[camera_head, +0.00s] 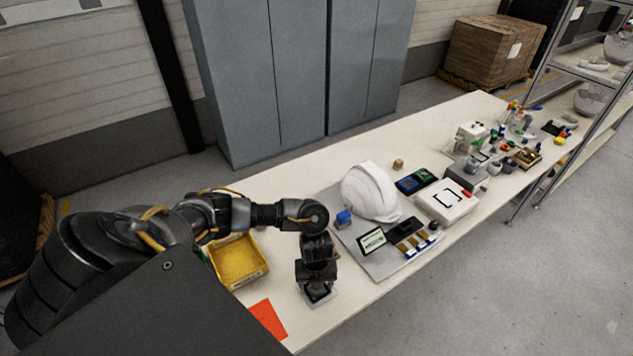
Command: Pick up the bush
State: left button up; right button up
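No plant-like bush shows. Several small brush-like items with pale and dark parts (414,243) lie side by side at the front edge of the grey mat (372,262); they are too small to identify surely. My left gripper (318,294) points down over the table to the left of the mat, apart from these items. Its fingertips are small and dark over a pale patch, so whether it is open or shut cannot be told. No held object can be made out. My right gripper is not in view.
A white helmet shell (369,191), a blue cube (343,218) and a framed card (371,240) are on the mat. A yellow bin (238,262) and an orange sheet (268,319) lie left of my gripper. A white box (446,203) stands to the right, with clutter beyond.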

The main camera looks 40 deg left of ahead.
pick_arm(q)
jog(key=c, duration=1.1)
jog(key=shift+c, duration=0.2)
